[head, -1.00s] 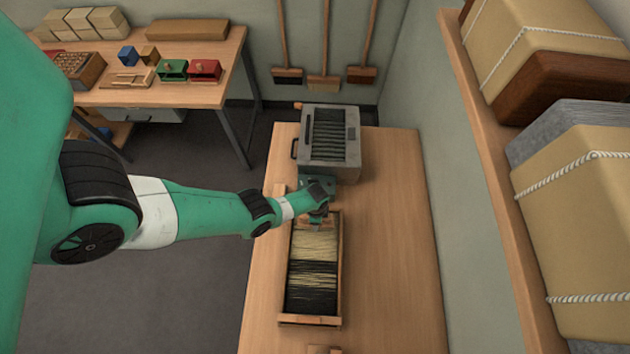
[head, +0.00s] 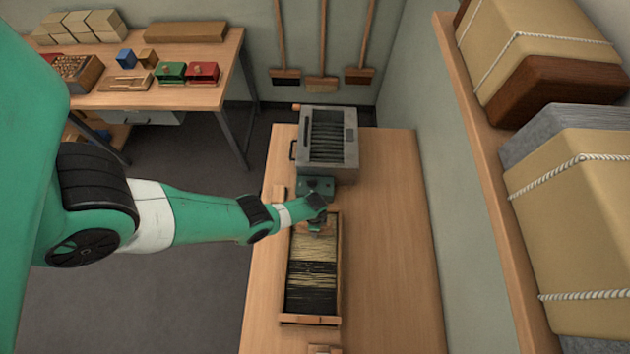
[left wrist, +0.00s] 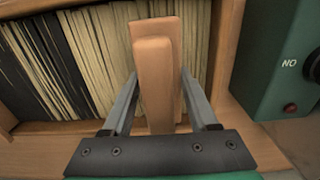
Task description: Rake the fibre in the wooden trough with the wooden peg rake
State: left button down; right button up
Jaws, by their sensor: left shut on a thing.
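The wooden trough (head: 337,270) stands on the bench with fibre (head: 313,262) lying in it, pale tan toward the far end and black toward the near end. My left gripper (head: 317,225) is over the trough's far end. In the left wrist view its two fingers (left wrist: 158,100) are shut on the wooden peg rake (left wrist: 155,85), of which a handle-like block shows. The rake's pegs are hidden, so I cannot tell how deep they sit in the fibre. Pale and dark strands (left wrist: 70,60) show beside the rake. My right gripper is not in view.
A grey slatted machine (head: 328,140) with a green housing (head: 313,187) stands just beyond the trough; the housing (left wrist: 285,60) is close in the left wrist view. The bench (head: 390,250) is clear to the right. A shelf with roped bales (head: 580,190) runs along the right wall.

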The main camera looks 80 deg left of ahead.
pick_arm(q)
jog(key=s+d, duration=0.1)
jog(key=d, duration=0.2)
jog(key=s+d+p, duration=0.1)
jog(key=d, duration=0.3)
jog(key=s+d+p, duration=0.1)
jog(key=d, duration=0.3)
jog(key=shift+s+r, duration=0.1)
jog(key=shift+s, duration=0.1)
jog(key=s+d, duration=0.1)
jog(key=d, duration=0.3)
jog(key=s+d, duration=0.1)
jog(key=d, duration=0.3)
jog(key=s+d, duration=0.2)
jog(key=d, duration=0.3)
jog(key=shift+d, duration=0.1)
jog(key=shift+d, duration=0.15)
